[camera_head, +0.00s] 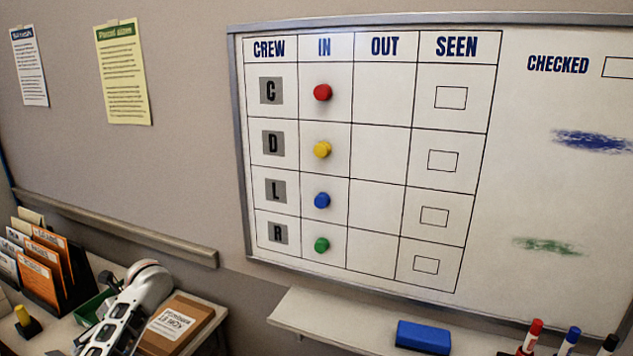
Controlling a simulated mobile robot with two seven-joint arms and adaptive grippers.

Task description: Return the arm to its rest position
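A white and grey jointed part of an arm (143,290), which looks like one of mine, shows at the lower left. It is over the desk, in front of a brown box. I cannot tell which arm it belongs to. No fingertips of my left or right gripper can be made out. The whiteboard (570,200) ahead has a crew table. Its IN column holds a red magnet (322,92), a yellow magnet (322,149), a blue magnet (322,200) and a green magnet (321,245). The OUT column and the SEEN boxes are empty.
A ledge (305,310) below the board holds a blue eraser (423,337) and several markers (530,337). At the lower left are a file rack (62,270), the brown box (178,322) and a yellow-and-black object (27,321). The space before the board is clear.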

